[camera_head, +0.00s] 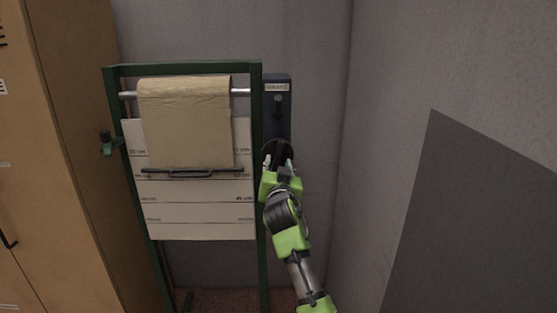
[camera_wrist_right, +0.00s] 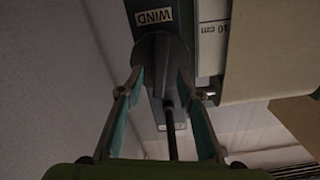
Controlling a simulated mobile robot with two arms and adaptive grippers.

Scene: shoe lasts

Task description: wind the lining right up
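The brown lining (camera_head: 185,120) hangs over a metal roller (camera_head: 240,92) on a green frame. A dark bar with a handle (camera_head: 190,171) runs along its lower edge, part way down the pale marked board (camera_head: 200,215). My right gripper (camera_head: 278,158) is at the frame's right side, by a dark round knob (camera_head: 277,147). In the right wrist view my open right gripper (camera_wrist_right: 160,75) has a finger on each side of the knob (camera_wrist_right: 158,55), below a "WIND" label (camera_wrist_right: 153,16). I cannot tell whether the fingertips touch it. My left gripper is out of view.
A blue-grey box (camera_head: 278,120) with a label and small lever stands at the frame's right. A green clamp-like part (camera_head: 109,144) sticks out at the frame's left. A wooden locker (camera_head: 75,160) stands at left, and grey walls (camera_head: 400,70) close in behind and right.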

